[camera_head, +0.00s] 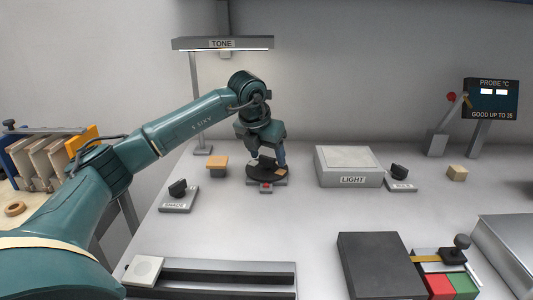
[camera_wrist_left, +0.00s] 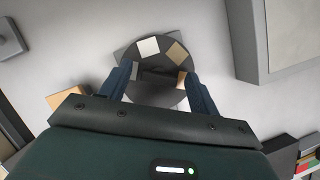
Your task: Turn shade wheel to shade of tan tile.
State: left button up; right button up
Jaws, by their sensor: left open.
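The shade wheel (camera_head: 263,171) is a dark round disc on a small grey base under the lamp. In the left wrist view the wheel (camera_wrist_left: 150,97) carries white, olive-tan, light tan and grey patches, with a dark raised bar across its middle. A tan tile (camera_head: 217,160) lies on a small stand left of the wheel; what looks like it shows at the left in the wrist view (camera_wrist_left: 66,98). My left gripper (camera_wrist_left: 157,74) is open, pointing down over the wheel, its fingers on either side of the bar. Contact cannot be told. My right gripper is out of view.
A lamp marked TONE (camera_head: 222,44) hangs above. A dark-knobbed unit (camera_head: 177,197) stands left, a LIGHT box (camera_head: 348,166) right with another knob unit beside it. A small tan block (camera_head: 457,173) lies farther right. A rail (camera_head: 215,277) and dark box (camera_head: 378,268) are in front.

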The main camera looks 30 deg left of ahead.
pick_arm(q)
jog(key=shift+c, duration=0.4)
jog(key=c, duration=0.9)
